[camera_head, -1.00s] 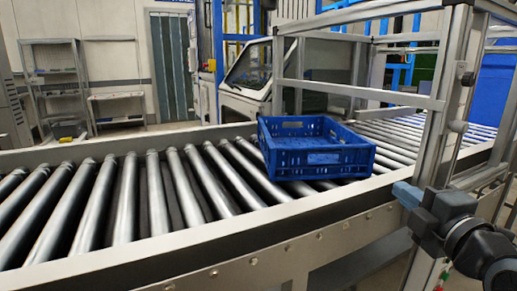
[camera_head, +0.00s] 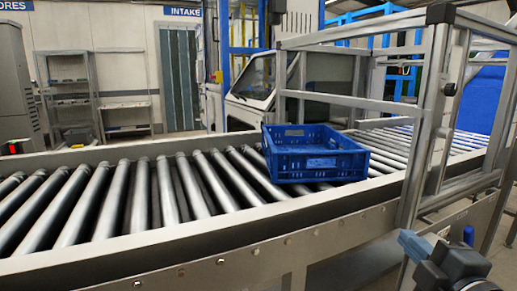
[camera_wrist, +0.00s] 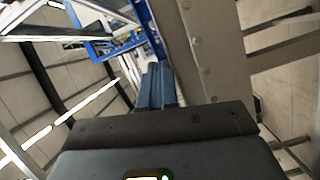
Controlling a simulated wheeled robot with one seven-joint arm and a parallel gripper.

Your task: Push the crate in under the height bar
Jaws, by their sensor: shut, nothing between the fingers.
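A blue open-topped crate (camera_head: 318,164) sits upright on the roller conveyor (camera_head: 160,188), near the metal frame. The height bar (camera_head: 362,103) is a grey crosspiece of that frame and shows above the crate in the head view. The head view does not settle whether any of the crate is under it. My gripper (camera_head: 411,244) is at the lower right, outside the conveyor's near side rail and apart from the crate. Its blue-grey fingers (camera_wrist: 157,88) are together and empty in the wrist view. I cannot make out the crate for certain there.
The frame's near upright post (camera_head: 428,135) stands between my gripper and the rollers beyond. The near side rail (camera_head: 215,233) runs along the conveyor's front. The rollers left of the crate are bare. A white machine cab (camera_head: 258,85) stands behind.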

